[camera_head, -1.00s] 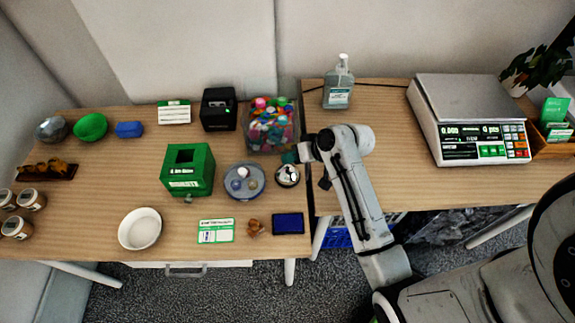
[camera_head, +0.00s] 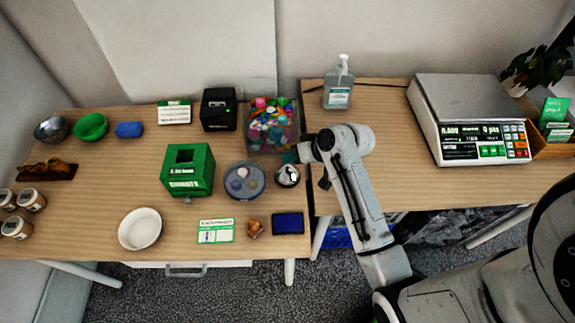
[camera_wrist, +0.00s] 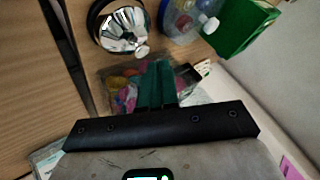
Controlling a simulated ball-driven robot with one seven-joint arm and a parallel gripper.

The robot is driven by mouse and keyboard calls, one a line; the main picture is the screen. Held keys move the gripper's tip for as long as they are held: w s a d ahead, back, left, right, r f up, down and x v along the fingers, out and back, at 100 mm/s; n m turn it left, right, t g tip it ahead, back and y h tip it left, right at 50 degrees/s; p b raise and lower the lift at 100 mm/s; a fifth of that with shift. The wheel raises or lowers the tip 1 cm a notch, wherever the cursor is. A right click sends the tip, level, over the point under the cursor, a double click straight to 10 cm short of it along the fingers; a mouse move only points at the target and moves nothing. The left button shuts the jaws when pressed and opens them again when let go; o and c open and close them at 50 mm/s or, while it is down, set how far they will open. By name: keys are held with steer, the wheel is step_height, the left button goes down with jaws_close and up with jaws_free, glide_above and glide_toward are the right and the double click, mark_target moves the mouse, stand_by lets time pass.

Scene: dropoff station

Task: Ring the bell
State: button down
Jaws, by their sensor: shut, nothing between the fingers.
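The silver desk bell (camera_head: 287,175) stands on the wooden table beside the round tray, near the seam between the two tables. In the wrist view the shiny domed bell (camera_wrist: 123,29) shows at the top, with a small light button on it. My gripper (camera_head: 291,157) is above the table just behind the bell in the head view. Its teal fingers (camera_wrist: 157,68) are together and empty, and they appear apart from the bell. The fingertips are partly hidden behind my wrist in the head view.
A clear bin of colourful pieces (camera_head: 272,125) stands close behind the gripper. A round tray (camera_head: 244,181) and a green box (camera_head: 188,170) are left of the bell. A blue pad (camera_head: 288,223) lies in front. A sanitizer bottle (camera_head: 338,84) and scale (camera_head: 467,119) stand right.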

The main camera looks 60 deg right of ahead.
steer(key=shift+f, duration=0.15)
steer(key=shift+f, duration=0.25)
steer(key=shift+f, duration=0.5)
stand_by(1.0)
steer(key=shift+r, duration=0.1)
steer(key=shift+r+p, duration=0.75)
steer(key=shift+r, duration=0.1)
step_height(320, 180, up, 5)
steer(key=p, duration=0.5)
stand_by(1.0)
